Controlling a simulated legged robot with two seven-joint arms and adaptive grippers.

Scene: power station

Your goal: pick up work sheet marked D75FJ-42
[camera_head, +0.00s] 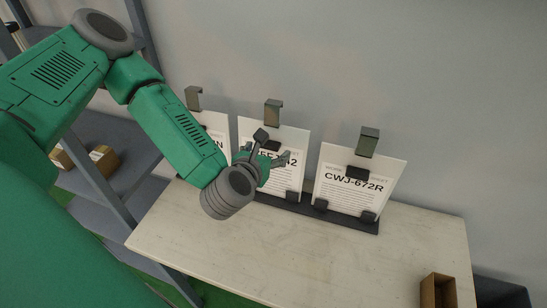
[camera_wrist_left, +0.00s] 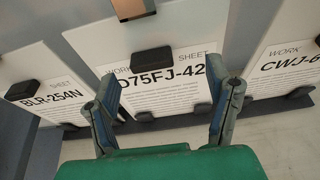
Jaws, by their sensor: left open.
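The work sheet marked D75FJ-42 (camera_wrist_left: 165,60) stands in the middle of three sheets, partly covered by my gripper in the head view (camera_head: 298,150). A black clip (camera_wrist_left: 152,61) sits near its upper part and a metal piece (camera_wrist_left: 131,8) is at its top edge. My left gripper (camera_head: 272,150) is in front of this sheet. In the left wrist view its two fingers (camera_wrist_left: 162,97) are spread to either side of the sheet's lower text, with nothing visible held between them. I cannot tell whether they touch the sheet. My right gripper is not in view.
Sheet BLR-254N (camera_wrist_left: 45,85) stands to the left and sheet CWJ-672R (camera_head: 352,188) to the right, on a dark rack (camera_head: 345,219). The pale table (camera_head: 270,245) is bare in front. A brown box (camera_head: 438,290) is at front right. Grey shelves (camera_head: 115,190) stand left.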

